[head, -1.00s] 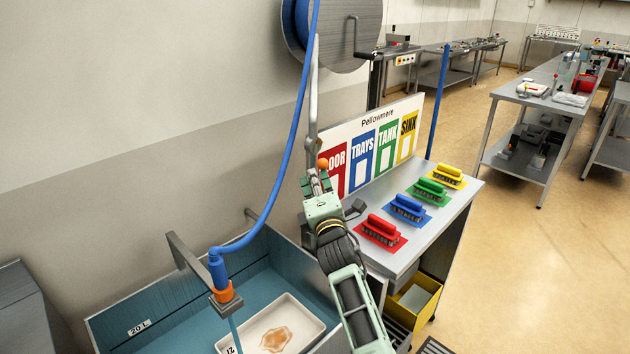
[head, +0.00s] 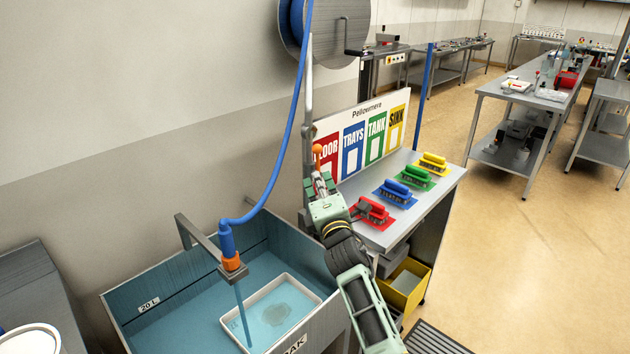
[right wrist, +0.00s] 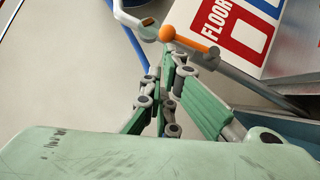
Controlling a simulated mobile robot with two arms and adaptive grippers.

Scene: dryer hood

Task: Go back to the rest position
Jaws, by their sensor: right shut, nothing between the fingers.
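My right gripper (head: 321,182) is shut and empty beside the wall pipe, just below the orange ball knob (head: 317,149) of a lever. In the right wrist view its fingers (right wrist: 168,68) are close together, with the orange knob (right wrist: 182,36) just past their tips; I cannot tell whether they touch it. My left gripper is not in view. The blue hose (head: 272,180) ends in an orange-tipped nozzle (head: 230,262) over the sink (head: 182,320), and a stream of water runs from it. A white tray (head: 313,297) lies in the sink, its stained floor looking blue under water.
The side table (head: 440,186) right of my arm carries red, blue, green (head: 418,177) and yellow brushes before a labelled board (head: 360,140). A yellow bin (head: 408,285) stands below. A white bucket (head: 30,340) is at lower left. Open floor lies to the right.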

